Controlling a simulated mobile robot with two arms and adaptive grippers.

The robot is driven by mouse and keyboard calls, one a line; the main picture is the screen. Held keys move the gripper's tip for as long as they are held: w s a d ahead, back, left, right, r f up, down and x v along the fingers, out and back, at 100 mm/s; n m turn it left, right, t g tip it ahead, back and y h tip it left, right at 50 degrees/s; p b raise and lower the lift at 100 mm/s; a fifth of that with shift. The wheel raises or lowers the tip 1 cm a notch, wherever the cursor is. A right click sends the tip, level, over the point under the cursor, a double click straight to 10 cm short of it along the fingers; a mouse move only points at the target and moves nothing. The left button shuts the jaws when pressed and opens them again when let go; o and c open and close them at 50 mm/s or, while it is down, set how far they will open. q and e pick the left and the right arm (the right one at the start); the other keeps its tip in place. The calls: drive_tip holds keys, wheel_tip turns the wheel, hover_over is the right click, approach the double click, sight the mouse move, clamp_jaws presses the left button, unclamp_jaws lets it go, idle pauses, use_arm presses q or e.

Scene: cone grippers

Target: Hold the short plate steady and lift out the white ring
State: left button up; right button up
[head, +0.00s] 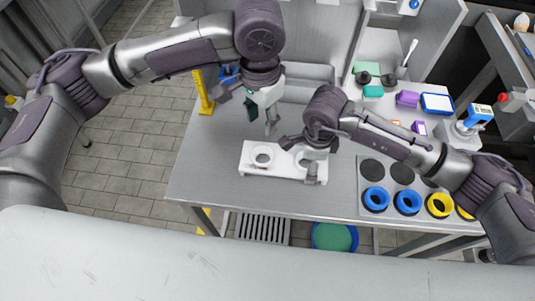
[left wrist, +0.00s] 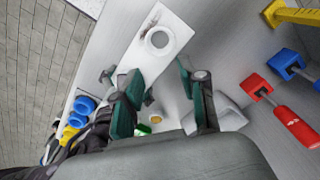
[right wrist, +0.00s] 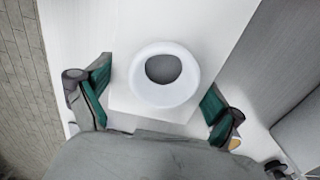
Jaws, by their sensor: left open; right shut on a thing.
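The short plate (head: 282,175) is a long white block lying flat on the steel table. A white ring (head: 262,155) sits at its left end; it also shows in the left wrist view (left wrist: 146,40). A second white ring form (right wrist: 184,92) with a dark round middle shows near the plate's other end, mostly behind my right gripper in the head view. My right gripper (right wrist: 158,100) is shut on the short plate, one finger at each side of that end. My left gripper (head: 270,128) is open and empty, above and behind the plate's left part.
A grey board with blue rings (head: 407,201) and yellow rings (head: 439,205) lies at the right. Small purple (head: 407,98) and teal blocks stand at the back right. A yellow stand (head: 203,95) is at the back left. The table left of the plate is clear.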

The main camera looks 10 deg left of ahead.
use_arm(q)
drive_tip(key=o, duration=0.4)
drive_tip(key=shift+o, duration=1.2)
drive_tip(key=shift+m, duration=0.5)
drive_tip(key=m, duration=2.2)
approach(263, 151)
drive_tip(key=shift+s+d+f, duration=0.1)
drive_tip(key=shift+s+f, duration=0.25)
drive_tip(key=shift+f, duration=0.75)
drive_tip(key=shift+s+f, duration=0.35)
drive_tip(key=shift+f, duration=0.7)
drive_tip(key=shift+s+d+f, duration=0.1)
drive_tip(key=shift+s+f, duration=0.25)
drive_tip(key=shift+f, duration=0.75)
drive_tip(key=c, duration=0.7)
